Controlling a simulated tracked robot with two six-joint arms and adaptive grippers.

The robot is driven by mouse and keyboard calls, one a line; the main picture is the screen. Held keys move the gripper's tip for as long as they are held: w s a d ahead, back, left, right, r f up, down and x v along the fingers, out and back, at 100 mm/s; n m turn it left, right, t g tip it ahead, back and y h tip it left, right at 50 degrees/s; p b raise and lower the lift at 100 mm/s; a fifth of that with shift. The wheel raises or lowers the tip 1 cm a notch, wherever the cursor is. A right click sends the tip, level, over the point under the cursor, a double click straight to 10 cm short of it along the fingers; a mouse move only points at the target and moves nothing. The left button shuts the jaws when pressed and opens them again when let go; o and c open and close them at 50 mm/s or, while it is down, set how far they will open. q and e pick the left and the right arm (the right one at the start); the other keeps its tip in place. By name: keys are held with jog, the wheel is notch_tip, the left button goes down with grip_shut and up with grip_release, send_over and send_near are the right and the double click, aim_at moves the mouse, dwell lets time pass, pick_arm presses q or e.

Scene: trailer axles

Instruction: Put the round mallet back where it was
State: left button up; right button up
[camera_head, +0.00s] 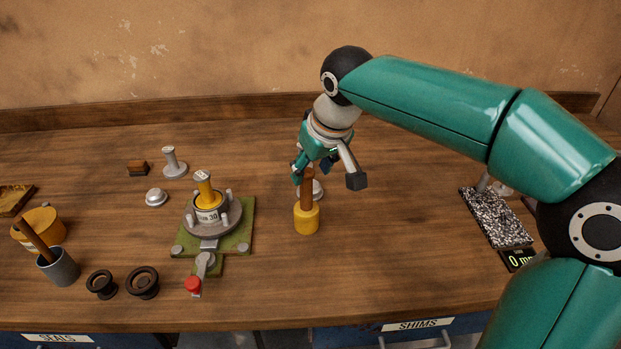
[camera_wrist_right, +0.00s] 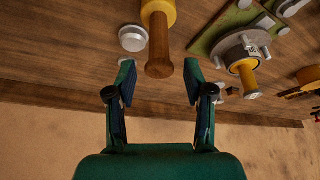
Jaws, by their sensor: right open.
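The round mallet (camera_head: 307,218) has a yellow cylindrical head and a brown wooden handle. It stands upright on the bench, head down and handle up, right of the hub fixture. My right gripper (camera_head: 326,178) is above it, fingers pointing down and spread apart, near the handle's top. In the right wrist view, the mallet handle (camera_wrist_right: 159,48) ends between the tips of my open right gripper (camera_wrist_right: 158,78), with space visible on both sides. The left gripper is not in view.
A hub (camera_head: 210,215) on a green plate (camera_head: 240,238) stands left of the mallet. A silver cap (camera_head: 318,188) sits just behind the mallet. Black rings (camera_head: 142,282), a grey cup (camera_head: 60,268) and a yellow tin (camera_head: 50,222) are at left. A speckled block (camera_head: 495,216) is at right.

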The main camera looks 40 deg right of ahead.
jog(key=v, duration=0.5)
jog(key=shift+s+r, duration=0.1)
jog(key=shift+r, duration=0.25)
